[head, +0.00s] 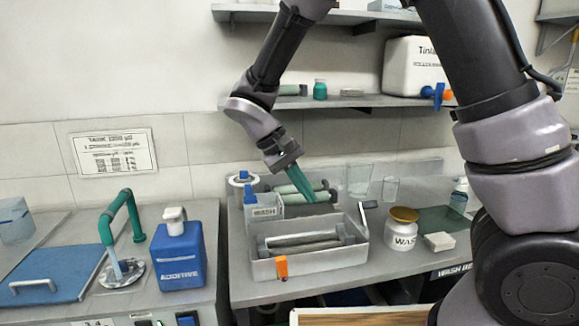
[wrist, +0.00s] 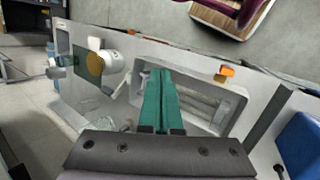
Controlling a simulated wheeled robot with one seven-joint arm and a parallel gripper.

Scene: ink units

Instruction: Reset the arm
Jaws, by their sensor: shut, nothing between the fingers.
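My gripper (head: 308,190) has long green fingers that lie together, shut and empty. In the head view my arm reaches down from the top, and the fingertips hang above the back of a grey tray (head: 340,262). The tray holds a grey roller (head: 300,240) and has an orange clip on its front edge. In the wrist view my gripper (wrist: 160,75) points over the same tray (wrist: 235,105), with part of the tray hidden behind the fingers. I cannot tell the exact height of the fingers over the tray.
A white WASH jar (head: 400,236) with a brownish lid stands right of the tray. A blue ADDITIVE bottle (head: 180,255) and a green curved handle (head: 120,220) stand on the left counter. Glass beakers (head: 359,180) stand behind the tray. A shelf (head: 350,101) crosses the wall behind my arm.

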